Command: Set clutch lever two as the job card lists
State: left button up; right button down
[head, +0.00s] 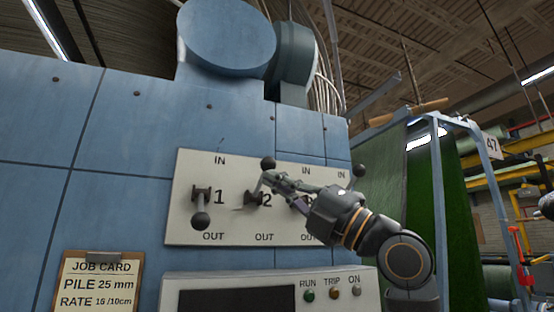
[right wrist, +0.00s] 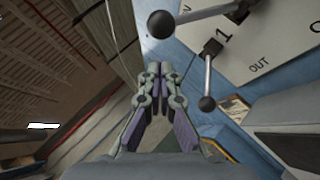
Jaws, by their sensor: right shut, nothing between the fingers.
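A pale panel (head: 185,170) on the blue machine carries numbered clutch levers between IN and OUT labels. Lever two (head: 268,163) has its black ball up towards IN; it also shows in the right wrist view (right wrist: 161,24). Lever one (head: 200,221) hangs down towards OUT. My right gripper (head: 268,181) is shut and empty, just below lever two's ball; I cannot tell if it touches. It also shows in the right wrist view (right wrist: 160,70). My right gripper and wrist hide most of lever three. The job card (head: 100,284) reads pile 25 mm, rate about 16/10cm; its lower part is cut off.
Another black ball (head: 358,171) stands high at the panel's right end, beside my wrist. A control box (head: 235,279) with a dark screen and RUN, TRIP and ON lights juts out below. Green turf (head: 445,210) hangs on a blue frame at right.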

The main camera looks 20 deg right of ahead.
pick_arm(q)
jog(key=shift+s+r+p, duration=0.1)
jog(key=shift+r+p, duration=0.35)
jog(key=shift+r, duration=0.35)
pick_arm(e)
jog(key=shift+w+d+r, duration=0.2)
jog(key=shift+w+r, duration=0.2)
jog(key=shift+w, duration=0.05)
jog(key=shift+w+d+r, duration=0.2)
jog(key=shift+w+r, duration=0.2)
jog(key=shift+w, duration=0.05)
jog(key=shift+a, duration=0.1)
